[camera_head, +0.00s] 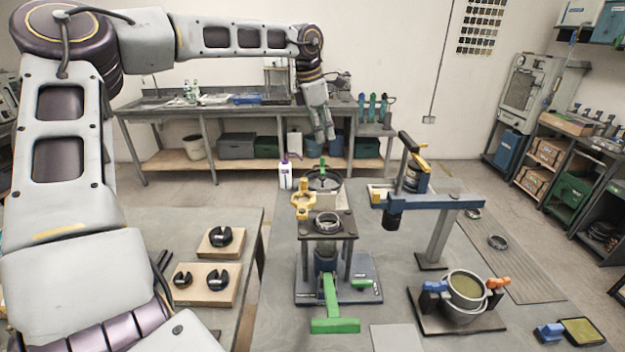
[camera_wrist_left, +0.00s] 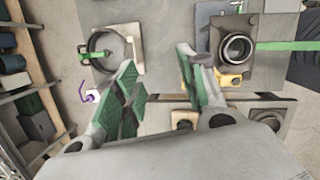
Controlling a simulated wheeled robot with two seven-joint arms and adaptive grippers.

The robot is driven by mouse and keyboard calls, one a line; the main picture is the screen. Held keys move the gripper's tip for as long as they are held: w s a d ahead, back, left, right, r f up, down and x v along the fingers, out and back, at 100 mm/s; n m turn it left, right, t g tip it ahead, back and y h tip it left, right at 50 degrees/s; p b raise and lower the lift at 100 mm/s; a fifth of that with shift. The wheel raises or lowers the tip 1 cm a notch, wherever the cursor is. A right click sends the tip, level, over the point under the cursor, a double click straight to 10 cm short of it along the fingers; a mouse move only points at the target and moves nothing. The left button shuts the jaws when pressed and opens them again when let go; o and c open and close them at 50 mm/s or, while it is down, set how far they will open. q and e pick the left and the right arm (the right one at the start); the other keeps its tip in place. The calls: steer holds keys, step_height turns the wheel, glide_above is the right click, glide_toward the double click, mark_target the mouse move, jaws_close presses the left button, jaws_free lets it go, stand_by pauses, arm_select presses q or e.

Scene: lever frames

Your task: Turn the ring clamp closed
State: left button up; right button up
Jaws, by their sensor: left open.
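My left gripper (camera_head: 321,130) hangs in the air beyond the far edge of the grey table, fingers pointing down. In the left wrist view its green-padded fingers (camera_wrist_left: 158,62) are spread and empty. A dark ring with a green handle (camera_head: 323,181) lies near the table's far edge; it also shows at the upper left of the left wrist view (camera_wrist_left: 91,45), apart from the fingers. A round pot held in a metal ring (camera_head: 466,293) stands at the right with blue and orange grips. Which ring is the clamp I cannot tell. My right gripper is out of view.
A press-like stand (camera_head: 328,237) with yellow and green levers stands in front of the dark ring. A blue-armed fixture (camera_head: 430,201) rises to its right. A white bottle (camera_head: 285,172) is left of the ring. Black notched discs (camera_head: 221,237) sit on wooden blocks at left.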

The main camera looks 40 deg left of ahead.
mark_target(304, 179)
arm_select(q)
steer(key=s+m+g, duration=0.1)
steer(key=s, duration=0.1)
steer(key=s+a+g, duration=0.1)
steer(key=s+a+m+y, duration=0.1)
steer(key=s, duration=0.1)
steer(key=shift+s+f+m+g, duration=0.3)
steer(key=shift+f+g, duration=0.1)
steer(key=shift+f, duration=0.1)
step_height(304, 179, down, 12)
steer(key=shift+f+p, duration=0.1)
steer(key=shift+p, duration=0.45)
steer(key=shift+f, duration=0.7)
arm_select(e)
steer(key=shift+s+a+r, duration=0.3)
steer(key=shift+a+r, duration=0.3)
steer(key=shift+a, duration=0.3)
